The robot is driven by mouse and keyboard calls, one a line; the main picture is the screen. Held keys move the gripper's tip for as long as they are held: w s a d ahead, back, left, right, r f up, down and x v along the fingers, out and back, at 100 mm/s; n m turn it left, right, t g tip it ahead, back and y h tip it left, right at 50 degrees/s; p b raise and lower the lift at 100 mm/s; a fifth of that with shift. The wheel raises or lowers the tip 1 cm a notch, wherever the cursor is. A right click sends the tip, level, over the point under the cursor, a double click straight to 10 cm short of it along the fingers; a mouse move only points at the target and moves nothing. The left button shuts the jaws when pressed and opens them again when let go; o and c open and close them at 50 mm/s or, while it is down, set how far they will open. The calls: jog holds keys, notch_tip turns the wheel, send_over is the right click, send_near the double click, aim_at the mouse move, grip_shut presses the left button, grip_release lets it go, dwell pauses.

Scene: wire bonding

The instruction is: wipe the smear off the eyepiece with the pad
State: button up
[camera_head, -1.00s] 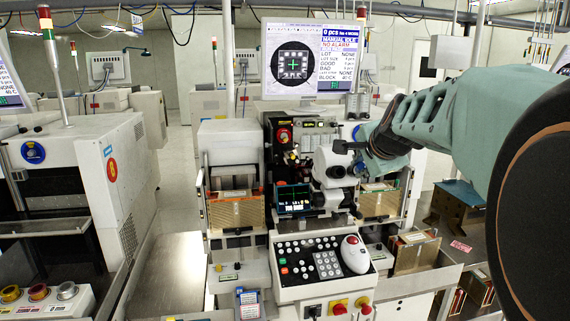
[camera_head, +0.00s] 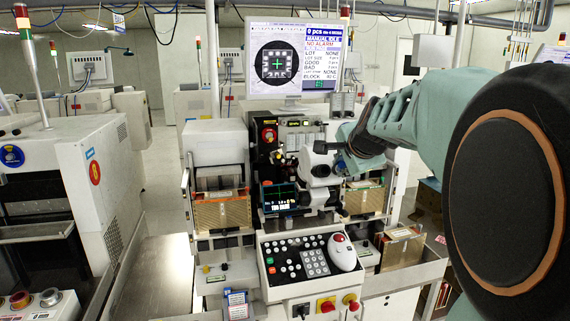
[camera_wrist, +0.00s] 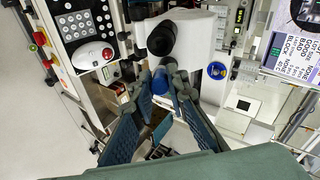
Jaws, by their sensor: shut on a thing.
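The white microscope head (camera_wrist: 196,40) has a black round eyepiece (camera_wrist: 160,38) facing the wrist camera. In the head view the microscope (camera_head: 318,168) stands at the centre of the bonding machine, with my gripper (camera_head: 347,150) close to its right side. In the wrist view my gripper's fingers (camera_wrist: 164,72) converge just below the eyepiece. They are shut on a small blue thing, apparently the pad (camera_wrist: 160,82), partly hidden by the fingers. A narrow gap seems to lie between fingertips and eyepiece; I cannot tell if they touch. No smear can be made out.
A keypad console with a trackball (camera_head: 341,251) juts out below the microscope. A monitor (camera_head: 293,60) stands above. Gold magazines (camera_head: 222,211) flank the machine on both sides. A bare metal shelf (camera_head: 157,275) lies to the left.

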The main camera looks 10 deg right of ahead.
jog(key=shift+d+f+b, duration=0.15)
jog(key=shift+d+b, duration=0.3)
jog(key=shift+d, duration=0.1)
jog(key=shift+s+d+r+b, duration=0.15)
jog(key=shift+d+b, duration=0.55)
jog(key=shift+d, duration=0.8)
jog(key=shift+a+r+p, duration=0.1)
jog(key=shift+a+p, duration=1.05)
jog(key=shift+a, duration=0.9)
